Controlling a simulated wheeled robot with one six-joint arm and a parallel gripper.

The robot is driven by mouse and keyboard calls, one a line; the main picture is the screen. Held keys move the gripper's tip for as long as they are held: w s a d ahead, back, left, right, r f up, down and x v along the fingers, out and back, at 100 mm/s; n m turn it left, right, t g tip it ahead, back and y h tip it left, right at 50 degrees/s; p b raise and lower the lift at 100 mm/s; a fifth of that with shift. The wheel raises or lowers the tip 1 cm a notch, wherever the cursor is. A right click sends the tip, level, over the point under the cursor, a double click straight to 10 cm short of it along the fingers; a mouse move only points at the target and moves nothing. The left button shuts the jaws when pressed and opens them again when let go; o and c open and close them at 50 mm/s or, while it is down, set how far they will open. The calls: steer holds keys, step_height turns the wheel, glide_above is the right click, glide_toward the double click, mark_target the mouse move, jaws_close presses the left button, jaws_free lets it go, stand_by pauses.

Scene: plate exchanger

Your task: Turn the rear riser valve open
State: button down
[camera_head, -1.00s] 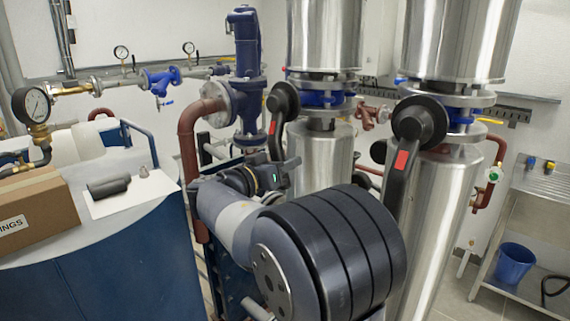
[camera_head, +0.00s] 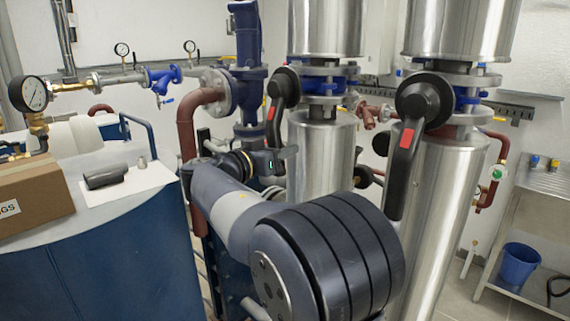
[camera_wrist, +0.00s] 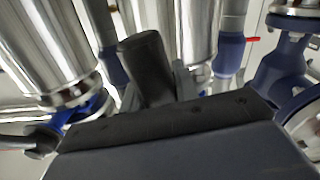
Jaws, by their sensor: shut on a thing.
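The rear riser valve's black lever (camera_head: 283,90) has a red mark. It sits between the blue flanges of the left steel riser (camera_head: 320,150) and hangs down. My gripper (camera_head: 279,158) is at the lever's lower end and is shut on it. In the wrist view the dark handle (camera_wrist: 146,62) stands up beside a grey finger of my gripper (camera_wrist: 178,82). The lower end of the lever is partly hidden by my gripper in the head view.
A second black lever (camera_head: 404,150) with a red mark hangs on the nearer, right riser (camera_head: 435,210). A red-brown pipe (camera_head: 187,130) and blue fitting (camera_head: 249,90) stand left of my gripper. A blue tank (camera_head: 110,240) carries a cardboard box (camera_head: 35,195).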

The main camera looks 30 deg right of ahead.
steer(key=w+m+b, duration=0.1)
steer(key=b, duration=0.1)
steer(key=w+a+m+b, duration=0.1)
steer(key=b, duration=0.2)
steer(key=shift+w, duration=0.25)
steer(key=c, duration=1.1)
jaws_free()
steer(key=shift+f, duration=0.1)
steer(key=b+v, duration=0.1)
steer(key=v, duration=0.9)
steer(key=shift+s+a+b, duration=0.1)
steer(key=shift+a+b, duration=0.25)
steer(key=shift+a, duration=0.05)
steer(key=shift+d, duration=0.15)
